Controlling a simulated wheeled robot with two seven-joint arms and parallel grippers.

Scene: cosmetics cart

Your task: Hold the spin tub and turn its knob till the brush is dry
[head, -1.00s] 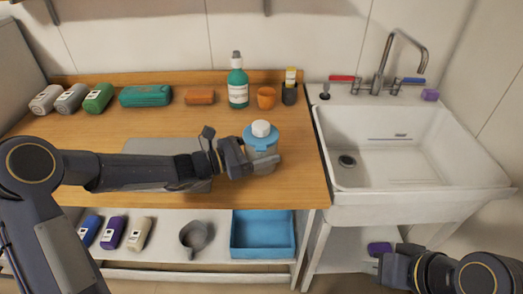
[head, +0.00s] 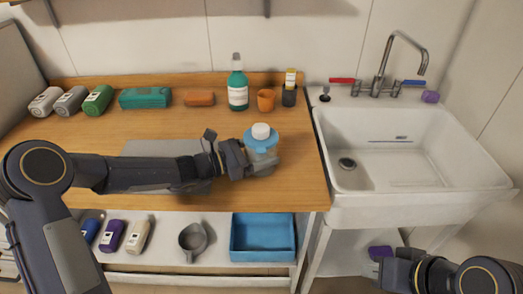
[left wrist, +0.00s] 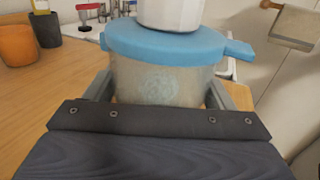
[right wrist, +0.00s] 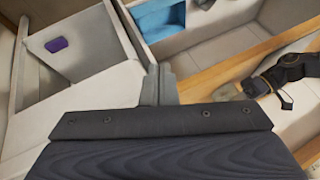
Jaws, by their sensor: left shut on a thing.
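The spin tub (head: 262,154) stands near the counter's front right, with a blue lid and a white knob (head: 261,131) on top. My left gripper (head: 258,164) is shut around its clear body; the left wrist view shows a finger on each side of the tub (left wrist: 160,82), below the blue lid (left wrist: 165,42). The knob's top is cut off there. A faint pale pattern shows through the wall; I cannot make out a brush. My right gripper (right wrist: 160,85) is shut and empty, low in front of the sink, away from the tub; it also shows in the head view (head: 388,268).
Several bottles, a teal case (head: 146,98), an orange bar (head: 199,99), a green pump bottle (head: 238,84) and an orange cup (head: 266,100) line the counter's back. A grey mat lies under my left forearm. The sink (head: 400,150) is right; a blue bin (head: 263,237) sits below.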

